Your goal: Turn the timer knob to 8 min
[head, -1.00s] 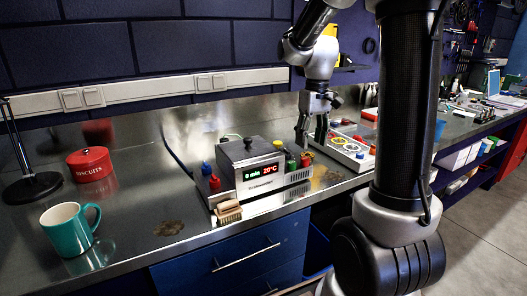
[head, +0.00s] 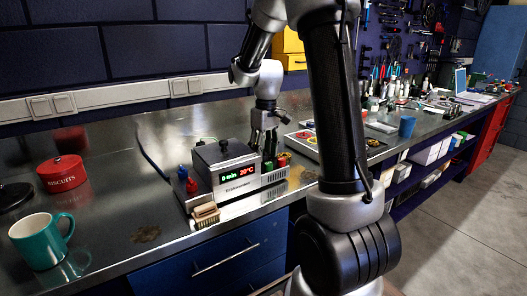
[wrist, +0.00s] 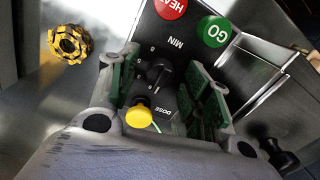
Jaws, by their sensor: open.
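The ultrasonic cleaner-like box (head: 216,160) stands on the steel bench; its display (head: 238,174) reads 0 min and 20°C. In the wrist view, the black timer knob (wrist: 158,75) sits on a dark panel marked MIN, with small numbers around it. A yellow button (wrist: 138,117) marked DOSE is beside it. My gripper (head: 268,147) is over the right end of the box, pointing down. In the wrist view my gripper (wrist: 163,68) is open, its green-padded fingers on either side of the knob with gaps visible; contact cannot be seen.
A red HEAT button (wrist: 172,8) and a green GO button (wrist: 215,31) are close to the fingers. A wooden brush (head: 206,214) lies in front of the box. A teal mug (head: 40,240) and a red biscuit tin (head: 62,174) stand left.

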